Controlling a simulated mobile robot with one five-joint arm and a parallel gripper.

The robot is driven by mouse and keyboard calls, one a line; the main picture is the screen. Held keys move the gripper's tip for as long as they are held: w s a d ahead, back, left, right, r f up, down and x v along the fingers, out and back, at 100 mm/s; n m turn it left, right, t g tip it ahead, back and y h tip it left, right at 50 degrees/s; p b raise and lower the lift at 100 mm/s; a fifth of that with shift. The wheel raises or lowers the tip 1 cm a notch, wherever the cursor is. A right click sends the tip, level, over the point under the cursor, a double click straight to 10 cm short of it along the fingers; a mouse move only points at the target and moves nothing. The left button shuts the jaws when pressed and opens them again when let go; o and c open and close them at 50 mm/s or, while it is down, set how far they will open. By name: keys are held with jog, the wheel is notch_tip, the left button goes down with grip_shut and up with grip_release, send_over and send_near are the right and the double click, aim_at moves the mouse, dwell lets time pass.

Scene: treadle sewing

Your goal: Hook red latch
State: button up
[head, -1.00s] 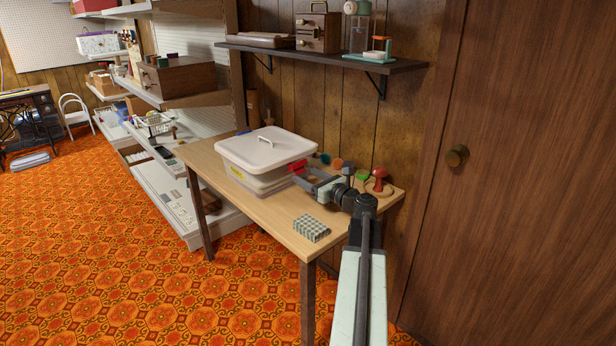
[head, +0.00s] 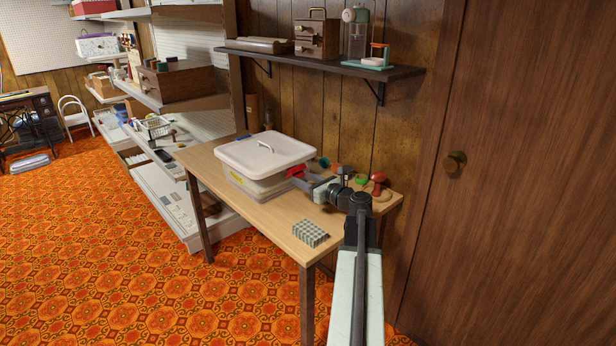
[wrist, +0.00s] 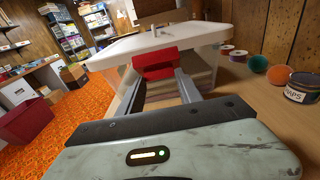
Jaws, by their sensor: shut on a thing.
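A clear storage box (head: 262,187) with a white lid (head: 262,151) stands on the wooden table, and the lid lies over its top. The red latch (head: 296,171) is at the box's right side, just under the lid edge. In the wrist view the red latch (wrist: 155,63) lies between my two fingertips, below the white lid (wrist: 190,38). My gripper (wrist: 160,78) is shut on the red latch; it also shows in the head view (head: 303,181). Whether the latch is hooked onto the lid's rim cannot be told.
A checkered block (head: 310,233) lies near the table's front edge. Behind my gripper are a green item (head: 361,179), a red-topped wooden stand (head: 378,181) and spools. In the wrist view a dark labelled tin (wrist: 302,87) and an orange ball (wrist: 279,74) stand on the right. A shelf (head: 330,62) hangs above.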

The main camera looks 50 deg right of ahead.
aim_at(298, 169)
jog(key=r+p, duration=0.1)
jog(key=p, duration=0.1)
jog(key=r+g+p, duration=0.1)
jog(key=p, duration=0.1)
jog(key=r+g+p, duration=0.1)
jog(key=p, duration=0.1)
jog(key=shift+w+a, duration=0.1)
jog(key=shift+w, duration=0.15)
jog(key=g+p, duration=0.1)
jog(key=p, duration=0.1)
jog(key=r+g+p, duration=0.1)
jog(key=p, duration=0.1)
jog(key=shift+w+p, duration=0.25)
jog(key=shift+p, duration=0.05)
jog(key=g+p, duration=0.1)
jog(key=p, duration=0.2)
jog(key=w+r+g+p, duration=0.1)
jog(key=g+p, duration=0.1)
jog(key=p, duration=0.1)
jog(key=shift+w+y+p, duration=0.1)
jog(key=shift+y+p, duration=0.2)
jog(key=shift+p, duration=0.05)
jog(key=g+p, duration=0.2)
jog(key=p, duration=0.1)
jog(key=shift+w, duration=0.4)
jog(key=shift+g+p, duration=0.35)
jog(key=shift+g, duration=0.05)
jog(key=o, duration=1.4)
jog(key=shift+w+f, duration=0.1)
